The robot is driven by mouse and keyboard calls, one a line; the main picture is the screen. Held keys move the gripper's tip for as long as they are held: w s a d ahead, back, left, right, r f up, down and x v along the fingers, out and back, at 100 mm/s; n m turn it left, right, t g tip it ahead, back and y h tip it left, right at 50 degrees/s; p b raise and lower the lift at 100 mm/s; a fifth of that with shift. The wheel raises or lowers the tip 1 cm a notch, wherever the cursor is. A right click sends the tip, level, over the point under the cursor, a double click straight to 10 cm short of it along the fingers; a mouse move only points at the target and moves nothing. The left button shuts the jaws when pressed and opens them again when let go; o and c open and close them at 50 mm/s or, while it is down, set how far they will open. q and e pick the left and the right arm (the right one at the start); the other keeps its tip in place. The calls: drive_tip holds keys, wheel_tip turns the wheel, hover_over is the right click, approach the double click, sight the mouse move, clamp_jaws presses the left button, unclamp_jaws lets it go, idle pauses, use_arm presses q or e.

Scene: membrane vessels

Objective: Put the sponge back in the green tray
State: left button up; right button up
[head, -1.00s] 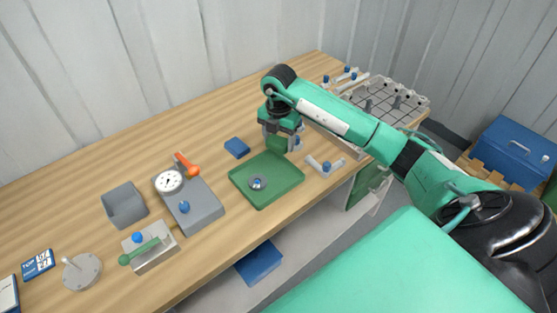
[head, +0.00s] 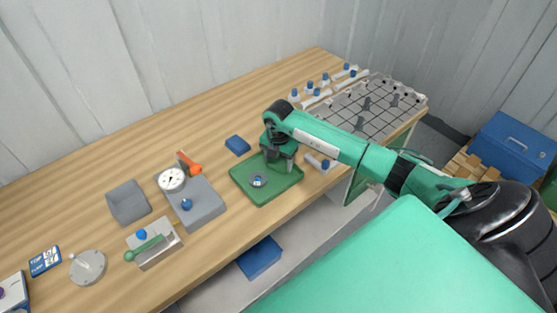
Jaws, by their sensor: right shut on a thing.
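The green tray (head: 264,198) lies on the wooden bench near its front edge. A small round metal piece with a blue top (head: 259,181) sits in it. My right gripper (head: 279,167) is over the back right part of the tray, pointing down and shut on a green block, which appears to be the sponge. The block is mostly hidden by the fingers and blends with the tray, so I cannot tell whether it touches the tray floor. My left gripper is not in view.
A small blue block (head: 237,145) lies just behind the tray. A grey plate (head: 203,208) with a gauge (head: 171,180) stands to its left. A pale fitting (head: 316,161) lies close on the right, and a gridded rack (head: 378,108) stands farther right.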

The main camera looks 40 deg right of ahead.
sight(278, 161)
drive_tip(key=shift+f, duration=0.15)
drive_tip(key=o, duration=1)
drive_tip(key=shift+c, duration=0.2)
drive_tip(key=shift+r, duration=0.35)
wheel_tip(278, 161, up, 12)
drive_tip(key=b, duration=0.3)
drive_tip(key=shift+b, duration=0.35)
drive_tip(key=shift+f, duration=0.15)
